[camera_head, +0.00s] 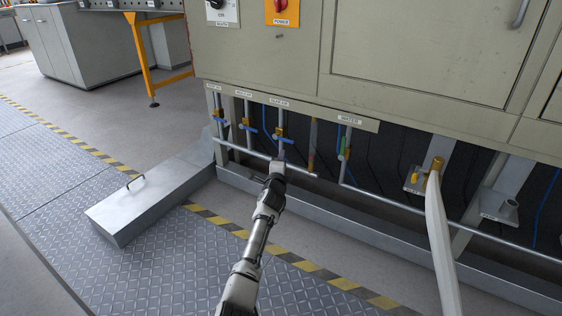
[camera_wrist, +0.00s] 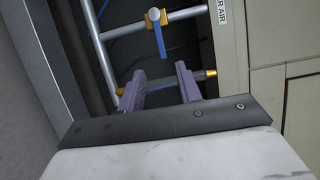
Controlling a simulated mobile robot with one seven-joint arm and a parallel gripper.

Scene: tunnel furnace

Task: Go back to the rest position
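My gripper (camera_head: 277,164) reaches in under the grey furnace cabinet (camera_head: 265,55), in front of the row of pipes and valves. In the wrist view its two purple fingers (camera_wrist: 161,84) stand apart, and nothing shows held between them. A valve with a blue handle (camera_wrist: 158,38) is just beyond the fingers, apart from them. A brass fitting (camera_wrist: 209,75) is close beside the right finger; I cannot tell whether they touch. In the head view, a valve with a blue handle (camera_head: 248,127) is left of my gripper.
A horizontal pipe (camera_head: 325,178) runs low along the cabinet front. A green-handled valve (camera_head: 345,150) and a white hose (camera_head: 440,240) stand to the right. A metal box with a handle (camera_head: 150,200) lies on the floor at left. The tread-plate floor (camera_head: 160,270) is open.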

